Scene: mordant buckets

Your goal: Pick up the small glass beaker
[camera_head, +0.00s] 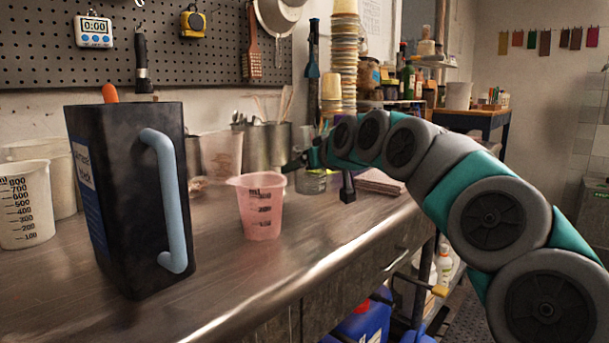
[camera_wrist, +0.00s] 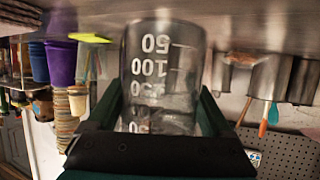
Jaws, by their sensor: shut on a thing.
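The small glass beaker (camera_wrist: 163,65) is clear, with white graduation marks, and fills the middle of the wrist view. My gripper (camera_wrist: 160,98) is shut on it, with a dark green finger along each side. In the head view the beaker (camera_head: 312,182) is small and partly hidden by my gripper (camera_head: 306,160), toward the back of the steel counter. I cannot tell whether its base touches the counter.
A pink measuring cup (camera_head: 260,212) stands left of my gripper, nearer the camera. A large black jug (camera_head: 120,190) with a blue handle stands farther left. Steel canisters (camera_head: 265,148) and stacked cups (camera_head: 343,60) stand behind. The counter's front is clear.

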